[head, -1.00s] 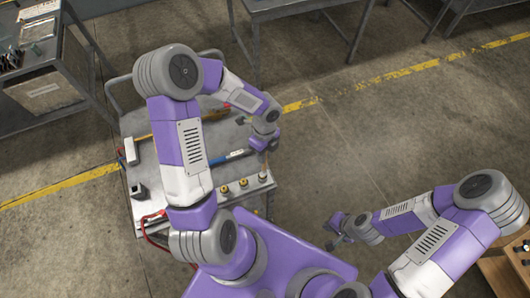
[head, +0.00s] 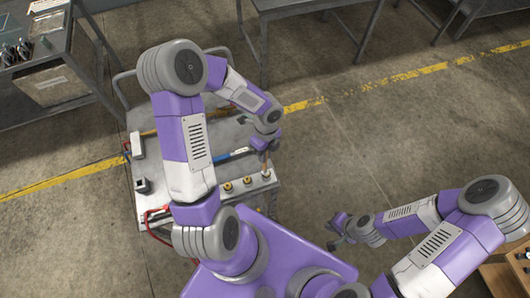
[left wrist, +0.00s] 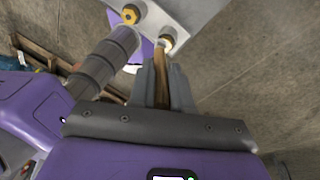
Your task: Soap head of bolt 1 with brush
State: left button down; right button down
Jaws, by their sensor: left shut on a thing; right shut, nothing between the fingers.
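My left gripper (head: 266,146) is shut on a brush with a brown wooden handle (left wrist: 160,84), held over the front right corner of the cart. The brush points down toward the rightmost bolt (head: 265,174), which also shows with a pale head in the left wrist view (left wrist: 167,42). The brush's far end is close to this bolt; I cannot tell whether they touch. Two brass-coloured bolts, a middle one (head: 247,181) and a left one (head: 227,187), stand in the same row. No bolt number is readable. My right gripper (head: 338,226) is shut and empty, away from the cart.
The grey cart (head: 222,134) carries a blue-handled tool (head: 238,153), a white block (head: 137,145) and a small dark block (head: 142,185). A red cable hangs at its left front. A wooden box (head: 500,278) stands at the lower right. Floor right of the cart is clear.

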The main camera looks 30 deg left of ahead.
pick_arm(q)
jog(key=shift+r+p, duration=3.15)
jog(key=shift+r, duration=0.4)
jog(key=shift+f, duration=0.1)
